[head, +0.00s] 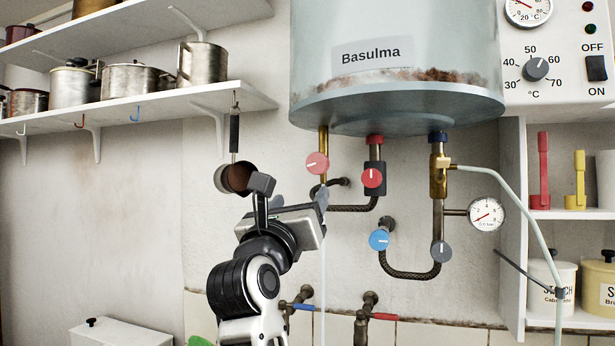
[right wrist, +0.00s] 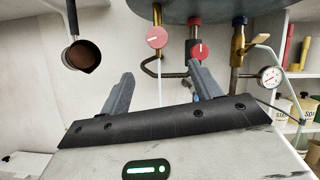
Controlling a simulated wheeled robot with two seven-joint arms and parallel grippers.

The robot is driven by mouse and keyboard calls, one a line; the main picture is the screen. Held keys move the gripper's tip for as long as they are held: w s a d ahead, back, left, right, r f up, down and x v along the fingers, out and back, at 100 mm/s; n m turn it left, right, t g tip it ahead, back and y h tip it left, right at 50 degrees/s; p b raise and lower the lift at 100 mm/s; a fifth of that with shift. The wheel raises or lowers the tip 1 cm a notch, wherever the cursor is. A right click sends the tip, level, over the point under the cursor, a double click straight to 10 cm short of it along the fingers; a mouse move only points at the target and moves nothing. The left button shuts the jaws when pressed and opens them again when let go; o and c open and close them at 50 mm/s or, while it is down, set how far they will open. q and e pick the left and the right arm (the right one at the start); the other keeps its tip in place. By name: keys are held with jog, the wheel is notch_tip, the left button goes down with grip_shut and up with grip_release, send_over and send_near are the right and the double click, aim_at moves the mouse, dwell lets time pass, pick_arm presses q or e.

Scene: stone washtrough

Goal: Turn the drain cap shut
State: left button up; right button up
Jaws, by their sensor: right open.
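A round pinkish-red cap (head: 317,163) with a pale mark lying nearly level sits on the left brass pipe under the boiler; I take it as the drain cap. A thin pale stream runs down below it. It also shows in the right wrist view (right wrist: 157,37), beyond and above the space between my fingers. My right gripper (head: 291,192) is open and empty, below and left of the cap in the head view, apart from it. Its fingers also show in the right wrist view (right wrist: 160,74). My left gripper is not in view.
A red valve knob (head: 373,177) is close right of the cap, with a blue knob (head: 379,240) and grey knob (head: 441,251) lower. A dark-handled ladle (head: 237,178) hangs at left behind my gripper. The boiler (head: 400,105) overhangs the pipes.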

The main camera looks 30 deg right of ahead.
aim_at(316, 165)
jog(key=shift+y, duration=0.3)
jog(key=p+x, duration=0.1)
jog(key=x, duration=0.4)
jog(key=p+x, duration=0.2)
jog(key=x, duration=0.3)
jog(key=r+p+x, duration=0.1)
jog(key=p+x, duration=0.1)
jog(key=x, duration=0.3)
jog(key=shift+a+r, duration=0.1)
jog(key=shift+a, duration=0.15)
jog(key=shift+w+d+r, duration=0.1)
jog(key=shift+w+d, duration=0.15)
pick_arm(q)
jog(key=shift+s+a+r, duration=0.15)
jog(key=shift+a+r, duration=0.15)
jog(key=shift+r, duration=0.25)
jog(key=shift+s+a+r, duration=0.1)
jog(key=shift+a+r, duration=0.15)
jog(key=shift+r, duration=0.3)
pick_arm(e)
jog(key=shift+w+d, duration=0.15)
jog(key=shift+w, duration=0.05)
jog(key=c, duration=1)
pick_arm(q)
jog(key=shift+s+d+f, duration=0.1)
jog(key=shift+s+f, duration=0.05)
pick_arm(e)
jog(key=shift+m, duration=0.3)
